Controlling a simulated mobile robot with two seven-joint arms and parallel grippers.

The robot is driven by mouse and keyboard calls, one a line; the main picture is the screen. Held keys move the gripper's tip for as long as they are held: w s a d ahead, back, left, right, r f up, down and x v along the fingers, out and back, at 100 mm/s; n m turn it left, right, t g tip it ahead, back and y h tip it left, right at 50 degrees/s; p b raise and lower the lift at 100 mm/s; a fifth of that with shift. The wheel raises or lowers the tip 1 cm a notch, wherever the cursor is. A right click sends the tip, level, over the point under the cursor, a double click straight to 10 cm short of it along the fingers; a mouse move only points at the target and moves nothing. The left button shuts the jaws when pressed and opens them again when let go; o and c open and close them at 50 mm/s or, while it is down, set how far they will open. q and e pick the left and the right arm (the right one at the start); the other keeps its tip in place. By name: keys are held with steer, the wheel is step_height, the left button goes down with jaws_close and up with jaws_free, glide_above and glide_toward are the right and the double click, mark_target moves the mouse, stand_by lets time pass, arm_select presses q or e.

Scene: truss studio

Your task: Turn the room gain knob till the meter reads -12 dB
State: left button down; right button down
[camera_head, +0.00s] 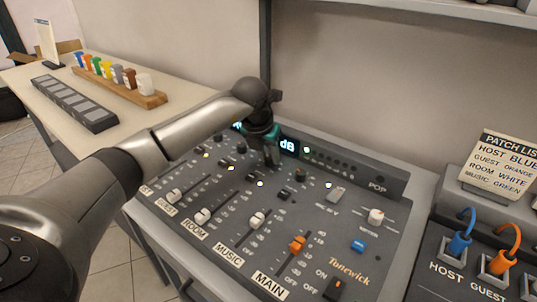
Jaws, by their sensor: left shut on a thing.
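My left gripper (271,158) reaches down onto the upper part of the grey mixer (330,235). It is shut on a small knob that its fingers hide. The held knob seems to be in line with the fader column labelled ROOM (194,230), so it looks like the room gain knob. The meter (288,145) shows blue-white "dB" letters, but my gripper covers its digits, so the reading cannot be told. My right gripper is out of view.
Several black knobs, such as one (300,174), and white faders lie close around my gripper. An orange fader (297,244) stands above MAIN. A patch panel (467,265) with blue and orange cables is at right. A table (60,85) with a wooden rack (120,89) is at left.

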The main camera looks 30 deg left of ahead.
arm_select(q)
steer(key=shift+m, duration=0.3)
